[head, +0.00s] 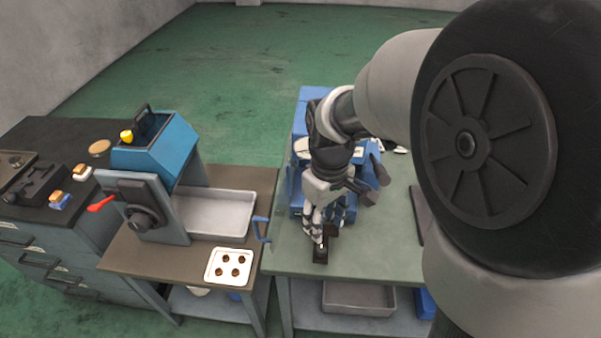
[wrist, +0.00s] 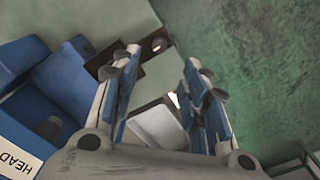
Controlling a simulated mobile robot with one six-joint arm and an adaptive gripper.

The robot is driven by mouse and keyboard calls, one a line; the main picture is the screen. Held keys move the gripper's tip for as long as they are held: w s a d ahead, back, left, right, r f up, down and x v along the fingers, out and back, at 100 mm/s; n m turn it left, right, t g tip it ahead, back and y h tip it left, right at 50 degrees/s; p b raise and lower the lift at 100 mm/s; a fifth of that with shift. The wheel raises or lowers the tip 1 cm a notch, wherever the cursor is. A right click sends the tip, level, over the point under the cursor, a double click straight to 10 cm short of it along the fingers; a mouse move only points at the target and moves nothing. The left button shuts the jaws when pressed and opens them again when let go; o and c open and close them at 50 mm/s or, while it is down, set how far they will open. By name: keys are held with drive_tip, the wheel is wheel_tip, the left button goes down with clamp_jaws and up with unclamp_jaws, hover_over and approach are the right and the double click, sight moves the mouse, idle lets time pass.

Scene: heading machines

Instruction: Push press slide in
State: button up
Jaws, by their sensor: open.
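The blue press (head: 296,200) stands on the right-hand green-topped bench, largely hidden behind my arm. It shows in the wrist view as blue blocks (wrist: 72,85) at the left, with a label reading "HEAD". A dark slide bar (head: 320,257) lies at the bench's front edge, below my gripper. In the wrist view a dark strip with a round hole (wrist: 157,46) runs beyond the fingertips. My gripper (head: 318,236) points down, its fingers apart in the wrist view (wrist: 163,72). A pale grey block (wrist: 160,128) shows between the fingers; I cannot tell whether they touch it.
A blue handle (head: 262,228) sits between the benches. Green floor is open behind.

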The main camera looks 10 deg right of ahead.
sight(321, 249)
wheel_tip(321, 249, down, 10)
drive_tip(key=b, duration=0.3)
drive_tip(key=shift+f, duration=0.25)
drive_tip(key=shift+c, duration=0.5)
clamp_jaws()
